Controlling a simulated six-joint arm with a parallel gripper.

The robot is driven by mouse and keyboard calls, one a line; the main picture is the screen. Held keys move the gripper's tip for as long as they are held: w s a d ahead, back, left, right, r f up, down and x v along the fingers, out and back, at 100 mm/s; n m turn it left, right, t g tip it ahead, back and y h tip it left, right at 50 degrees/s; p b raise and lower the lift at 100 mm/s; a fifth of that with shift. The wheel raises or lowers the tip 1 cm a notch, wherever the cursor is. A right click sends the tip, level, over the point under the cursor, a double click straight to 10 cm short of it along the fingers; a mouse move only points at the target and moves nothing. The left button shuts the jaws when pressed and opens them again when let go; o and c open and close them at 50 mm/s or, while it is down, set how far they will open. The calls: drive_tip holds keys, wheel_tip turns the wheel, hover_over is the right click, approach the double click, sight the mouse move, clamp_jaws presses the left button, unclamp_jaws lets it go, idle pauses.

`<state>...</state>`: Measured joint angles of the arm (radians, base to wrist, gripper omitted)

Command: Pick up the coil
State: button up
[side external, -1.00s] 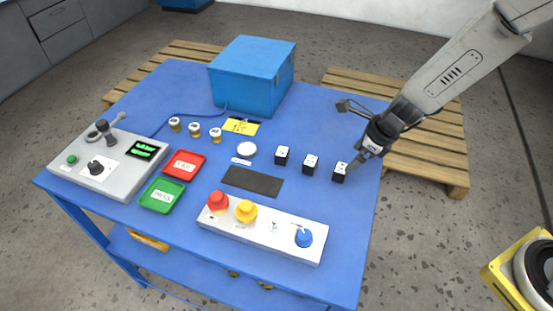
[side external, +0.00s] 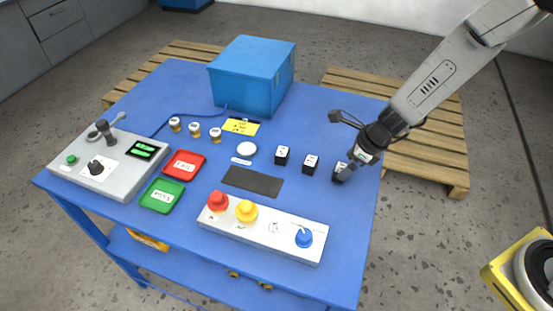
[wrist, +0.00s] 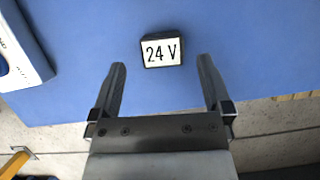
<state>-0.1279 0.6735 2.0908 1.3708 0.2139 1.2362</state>
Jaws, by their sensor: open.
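Three small black coils with white tops stand in a row on the blue table: one on the left (side external: 282,156), one in the middle (side external: 310,165) and one on the right (side external: 339,173). My gripper (side external: 351,166) is just above the right coil and partly hides it in the side view. In the wrist view a coil labelled "24 V" (wrist: 162,50) lies centred between the tips of my open gripper (wrist: 161,62). There is a gap on each side of it, and nothing is held.
A white control box (side external: 265,233) with red, yellow and blue knobs lies in front of the coils. A dark mat (side external: 252,182) and a white disc (side external: 247,149) lie to their left. A large blue box (side external: 245,85) stands behind. The table's right edge is close to the gripper.

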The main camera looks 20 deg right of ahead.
sight(341, 168)
drive_tip(key=shift+x, duration=1.95)
clamp_jaws()
drive_tip(key=shift+r, duration=0.2)
drive_tip(key=shift+r, duration=1.25)
drive_tip(key=s+d+r, duration=0.2)
drive_tip(key=s+r, duration=0.8)
drive_tip(key=s, duration=0.3)
drive_tip(key=shift+s+d, duration=0.3)
drive_tip(key=shift+s, duration=0.05)
